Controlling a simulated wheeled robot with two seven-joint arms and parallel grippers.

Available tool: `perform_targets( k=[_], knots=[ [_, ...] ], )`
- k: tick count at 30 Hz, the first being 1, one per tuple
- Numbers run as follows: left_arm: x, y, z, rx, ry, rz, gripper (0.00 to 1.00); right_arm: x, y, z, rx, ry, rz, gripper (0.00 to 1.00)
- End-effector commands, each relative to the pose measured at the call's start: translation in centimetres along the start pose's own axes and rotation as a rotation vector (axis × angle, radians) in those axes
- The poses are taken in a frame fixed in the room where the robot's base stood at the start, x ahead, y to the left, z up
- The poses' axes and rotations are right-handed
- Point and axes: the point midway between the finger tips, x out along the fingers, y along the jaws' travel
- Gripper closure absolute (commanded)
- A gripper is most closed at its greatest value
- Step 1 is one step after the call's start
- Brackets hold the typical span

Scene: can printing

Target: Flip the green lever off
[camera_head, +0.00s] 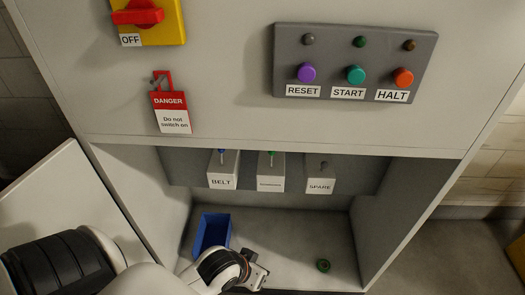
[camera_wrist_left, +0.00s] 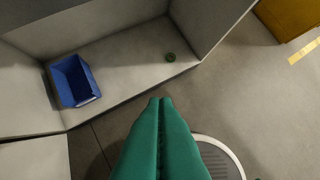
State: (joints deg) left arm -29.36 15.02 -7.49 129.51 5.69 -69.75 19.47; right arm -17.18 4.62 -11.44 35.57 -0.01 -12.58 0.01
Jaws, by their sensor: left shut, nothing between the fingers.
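The green lever (camera_head: 270,157) sticks up from the middle box (camera_head: 270,180) in the recess, between the box labelled BELT and the one labelled SPARE. The middle label is too small to read. My left gripper (camera_head: 260,280) is low in front of the recess, below the levers and apart from them. In the left wrist view its green fingers (camera_wrist_left: 160,105) are shut together with nothing between them. The levers are out of the left wrist view. My right gripper is not in view.
A blue bin (camera_head: 212,234) and a small green round object (camera_head: 323,266) sit on the recess floor. The BELT box (camera_head: 223,170) has a blue lever. Above are a button panel (camera_head: 352,65), a red rotary switch (camera_head: 138,14) and a danger tag (camera_head: 170,112).

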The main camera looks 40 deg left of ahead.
Motion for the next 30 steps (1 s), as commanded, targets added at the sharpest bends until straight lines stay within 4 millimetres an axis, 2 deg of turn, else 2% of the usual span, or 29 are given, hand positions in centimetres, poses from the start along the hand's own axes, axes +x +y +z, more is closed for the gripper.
perform_targets(
  k=[10, 14, 16, 21, 24, 27, 30],
  knots=[
    [2.5, 2.6, 6.4, -0.387, -0.231, -0.165, 1.0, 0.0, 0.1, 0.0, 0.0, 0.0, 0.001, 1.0],
    [3.6, 5.5, 10.2, -0.625, -0.33, -0.293, 1.0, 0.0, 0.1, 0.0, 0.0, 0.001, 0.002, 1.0],
    [3.6, 7.9, 12.9, -0.784, -0.387, -0.392, 1.0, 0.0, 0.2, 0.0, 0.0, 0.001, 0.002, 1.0],
    [1.7, 14.2, 19.3, -1.118, -0.489, -0.66, 1.0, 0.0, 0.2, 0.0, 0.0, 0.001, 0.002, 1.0],
    [0.1, 16.7, 21.8, -1.23, -0.516, -0.782, 1.0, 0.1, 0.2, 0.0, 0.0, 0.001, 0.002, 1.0],
    [-1.0, 18.0, 23.1, -1.288, -0.527, -0.857, 1.0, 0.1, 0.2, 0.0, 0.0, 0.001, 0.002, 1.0],
    [-1.4, 18.5, 23.6, -1.311, -0.53, -0.887, 1.0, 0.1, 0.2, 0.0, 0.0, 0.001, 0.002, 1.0]
  ],
)
